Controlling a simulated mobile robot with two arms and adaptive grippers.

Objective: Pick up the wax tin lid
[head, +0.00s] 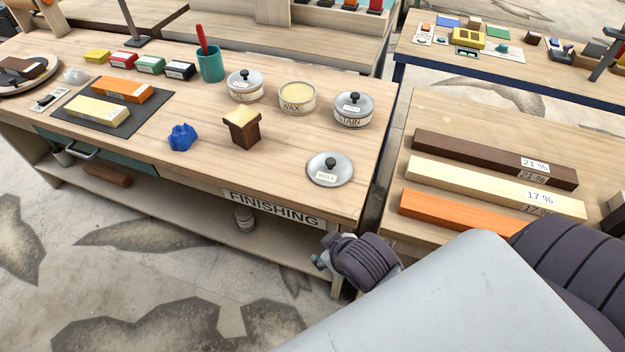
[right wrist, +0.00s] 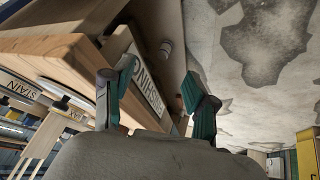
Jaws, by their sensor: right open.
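The wax tin lid (head: 330,173) is a grey disc with a black knob and a small WAX label. It lies flat near the right front corner of the finishing bench (head: 285,165). The open wax tin (head: 297,99) stands behind it. My right gripper (head: 320,257) is below and in front of the bench's front edge, apart from the lid. In the right wrist view its fingers (right wrist: 159,75) are spread and empty beside the bench edge. The lid's black knob and WAX label (right wrist: 72,115) show at the left there. My left gripper is not in view.
The stain tin (head: 353,109) and another lidded tin (head: 245,86) stand near the wax tin. A brown block with a pale top (head: 242,128) and a blue lump (head: 182,137) are left of the lid. A bench with wood strips (head: 495,157) lies across a gap to the right.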

